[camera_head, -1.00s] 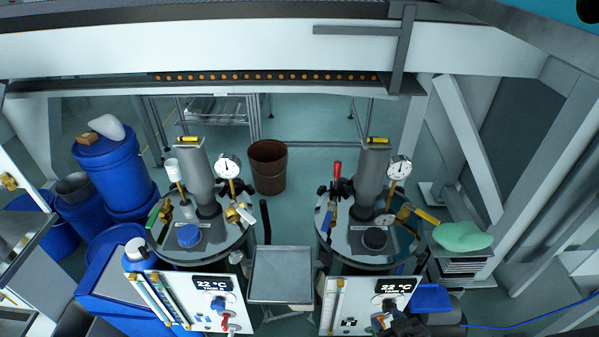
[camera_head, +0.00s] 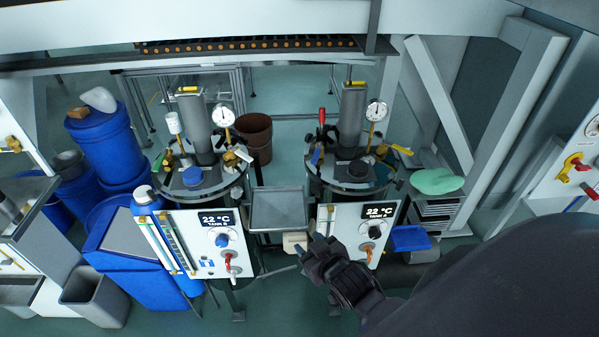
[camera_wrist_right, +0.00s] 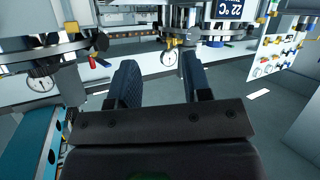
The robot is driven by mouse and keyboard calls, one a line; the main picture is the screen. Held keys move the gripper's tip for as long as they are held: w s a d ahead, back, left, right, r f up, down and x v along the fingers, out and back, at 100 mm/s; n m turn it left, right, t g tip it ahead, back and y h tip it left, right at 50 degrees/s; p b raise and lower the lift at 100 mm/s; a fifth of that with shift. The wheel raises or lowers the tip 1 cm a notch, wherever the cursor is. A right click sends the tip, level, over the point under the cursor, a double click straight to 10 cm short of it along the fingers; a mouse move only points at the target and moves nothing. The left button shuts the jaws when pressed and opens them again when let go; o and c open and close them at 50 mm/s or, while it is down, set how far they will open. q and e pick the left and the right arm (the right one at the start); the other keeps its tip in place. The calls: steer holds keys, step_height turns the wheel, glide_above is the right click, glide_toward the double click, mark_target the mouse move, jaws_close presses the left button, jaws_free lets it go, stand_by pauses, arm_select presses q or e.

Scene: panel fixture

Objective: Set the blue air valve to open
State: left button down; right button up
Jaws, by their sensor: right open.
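A slim blue handle (camera_head: 317,157), which may be the air valve, stands on the right tank's lid (camera_head: 355,185), below a red-tipped lever (camera_head: 322,116). A blue knob (camera_head: 222,240) also sits on the left tank's white panel, above a red lever (camera_head: 228,262); I cannot tell for sure which blue part is the air valve. My right gripper (camera_head: 312,250) is low in front of the gap between the two panels, apart from both handles. Its fingers stand apart and empty in the right wrist view (camera_wrist_right: 161,82). My left gripper is not in view.
The right white panel (camera_head: 347,228) has a black knob (camera_head: 374,232) and an orange lever (camera_head: 367,250). A grey tray (camera_head: 277,210) lies between the tanks. Blue barrels (camera_head: 105,145) stand at the left. Another panel with a red handle (camera_head: 568,168) is at the far right.

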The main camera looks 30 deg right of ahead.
steer(key=w+h+b, duration=0.1)
steer(key=w, duration=0.2)
steer(key=w+d+r+m+h+b, duration=0.1)
steer(key=w+b, duration=0.1)
steer(key=w, duration=0.2)
steer(key=w+d+m+h+b, duration=0.1)
steer(key=w+h, duration=0.1)
steer(key=w, duration=0.2)
steer(key=shift+w+r+t, duration=0.25)
steer(key=shift+r+t, duration=0.1)
steer(key=shift+t, duration=0.05)
arm_select(q)
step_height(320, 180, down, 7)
steer(key=b, duration=0.2)
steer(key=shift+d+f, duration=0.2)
arm_select(e)
steer(key=w+d+r+m+g+h, duration=0.1)
steer(key=d+r+m+g+h, duration=0.1)
steer(key=d+r+m+h, duration=0.2)
steer(key=d+m+h, duration=0.2)
steer(key=m+h, duration=0.2)
steer(key=shift+w+r+m+h, duration=0.15)
steer(key=shift+w+m+h, duration=0.15)
steer(key=shift+w+m, duration=0.1)
